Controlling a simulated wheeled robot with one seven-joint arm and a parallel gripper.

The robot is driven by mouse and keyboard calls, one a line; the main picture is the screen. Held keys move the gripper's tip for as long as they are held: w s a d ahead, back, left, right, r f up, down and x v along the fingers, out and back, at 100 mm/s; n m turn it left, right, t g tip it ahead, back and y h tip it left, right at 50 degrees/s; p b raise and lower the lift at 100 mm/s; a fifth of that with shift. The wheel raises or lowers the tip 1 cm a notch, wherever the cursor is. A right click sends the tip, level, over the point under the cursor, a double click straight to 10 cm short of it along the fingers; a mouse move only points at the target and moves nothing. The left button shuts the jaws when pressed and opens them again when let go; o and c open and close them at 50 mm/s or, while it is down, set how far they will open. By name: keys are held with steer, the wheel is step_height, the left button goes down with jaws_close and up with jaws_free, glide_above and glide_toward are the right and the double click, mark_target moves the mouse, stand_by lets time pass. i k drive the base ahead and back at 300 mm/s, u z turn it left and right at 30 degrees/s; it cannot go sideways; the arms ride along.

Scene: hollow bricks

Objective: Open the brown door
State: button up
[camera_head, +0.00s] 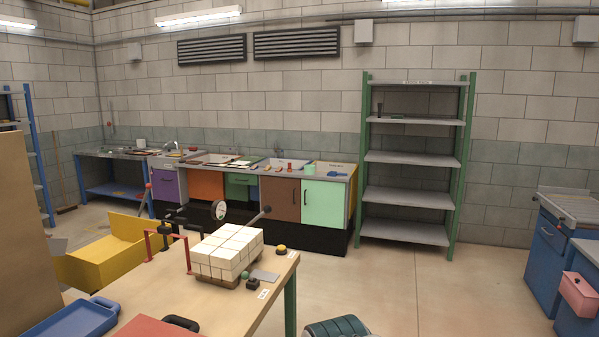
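My gripper is not in view.
A wooden workbench (150,312) with a stack of white bricks (228,250) stands between me and the cabinet. A green-posted shelf (412,158) stands right of the cabinet. Blue cabinets (545,245) are at far right. Floor right of the workbench (400,285) is largely clear.

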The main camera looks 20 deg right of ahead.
mark_target(283, 193)
steer(key=z, duration=1.05)
steer(key=i, duration=3.15)
steer(key=u, duration=0.4)
steer(key=i, duration=1.6)
steer(key=u, duration=0.65)
steer(key=i, duration=0.95)
steer(key=u, duration=0.25)
